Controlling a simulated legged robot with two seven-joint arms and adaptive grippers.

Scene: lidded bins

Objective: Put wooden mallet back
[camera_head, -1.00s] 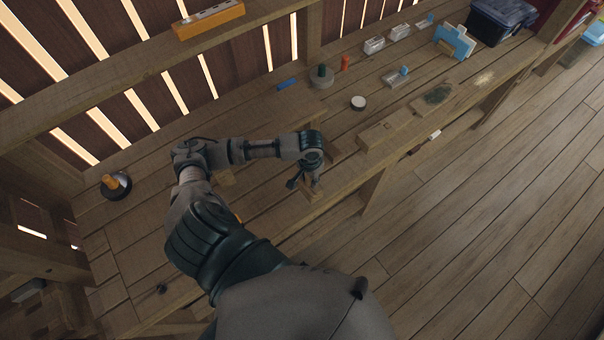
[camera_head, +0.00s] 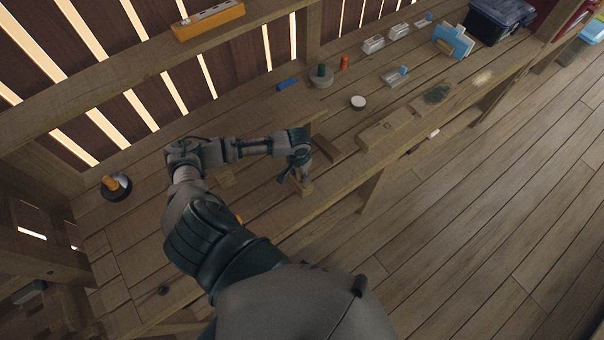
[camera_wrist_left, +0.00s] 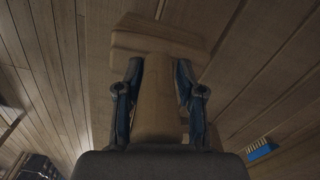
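The wooden mallet shows large in the left wrist view, its pale head (camera_wrist_left: 158,42) at the top and its thick handle (camera_wrist_left: 157,95) running down between my fingers. My left gripper (camera_wrist_left: 158,75) has one finger on each side of the handle and looks shut on it. In the head view my left gripper (camera_head: 292,182) points down over the front part of the bench, and a small wooden part of the mallet (camera_head: 304,188) shows at its fingertips. The rest of the mallet is hidden there by the gripper. My right gripper is not in view.
The plank workbench (camera_head: 255,120) carries a wooden block (camera_head: 326,148) just right of the gripper. Further right are wooden pieces (camera_head: 385,132) and a white-topped round tin (camera_head: 358,102). A blue object (camera_head: 287,84) lies behind. A dark round item with an orange handle (camera_head: 115,186) sits left.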

